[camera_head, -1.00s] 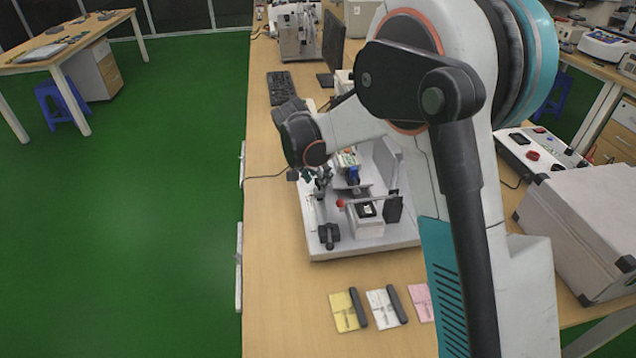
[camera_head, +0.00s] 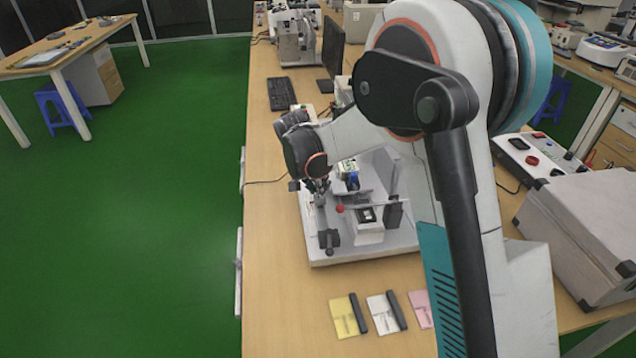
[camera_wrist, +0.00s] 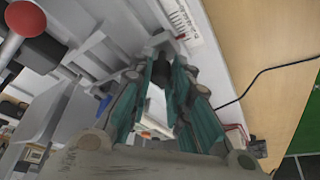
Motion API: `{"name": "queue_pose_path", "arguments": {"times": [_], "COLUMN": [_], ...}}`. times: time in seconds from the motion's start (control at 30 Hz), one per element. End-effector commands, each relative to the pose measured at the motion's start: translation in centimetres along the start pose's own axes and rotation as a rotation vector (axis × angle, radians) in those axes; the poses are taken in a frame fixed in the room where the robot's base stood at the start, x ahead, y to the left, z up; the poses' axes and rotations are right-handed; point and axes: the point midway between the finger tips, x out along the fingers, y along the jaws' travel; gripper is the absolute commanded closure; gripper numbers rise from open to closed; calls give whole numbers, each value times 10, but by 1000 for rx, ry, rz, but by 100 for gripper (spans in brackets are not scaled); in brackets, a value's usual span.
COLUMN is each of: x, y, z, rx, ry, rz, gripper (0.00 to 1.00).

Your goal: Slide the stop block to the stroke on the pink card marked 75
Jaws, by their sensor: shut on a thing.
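My gripper (camera_wrist: 163,62) is shut on a small dark piece (camera_wrist: 159,68), which I take to be the stop block; the teal finger pads hide much of it. The gripper points down at the left part of the white fixture. In the head view my gripper (camera_head: 318,188) is small and partly hidden by my wrist, and the block cannot be made out. A white scale strip with fine marks (camera_wrist: 181,18) lies just beyond the fingertips in the wrist view; its numbers are unreadable. The pink card (camera_head: 420,309) lies on the bench at right, partly covered by my arm; its writing is unreadable.
The white fixture base (camera_head: 385,246) carries a red-tipped rod (camera_head: 340,209) and a black clamp (camera_head: 328,240) near my gripper. A yellow card (camera_head: 342,318) and a white card (camera_head: 381,314) lie in front. A grey case (camera_head: 590,225) stands right. The bench's left strip is mostly clear.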

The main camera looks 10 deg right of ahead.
Motion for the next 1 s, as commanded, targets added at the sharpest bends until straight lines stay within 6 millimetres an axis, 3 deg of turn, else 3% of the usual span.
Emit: {"name": "queue_pose_path", "arguments": {"times": [0.13,0.17,0.23,0.67,1.0], "x": [0,0,0,-7,-70], "y": [-1,-1,-1,-1,-1], "z": [0,0,0,0,0], "rx": [0,0,0,-1,-2], "ry": [0,0,0,0,0], "rz": [0,0,0,-1,-1], "gripper": [100,76,63,63,63]}}
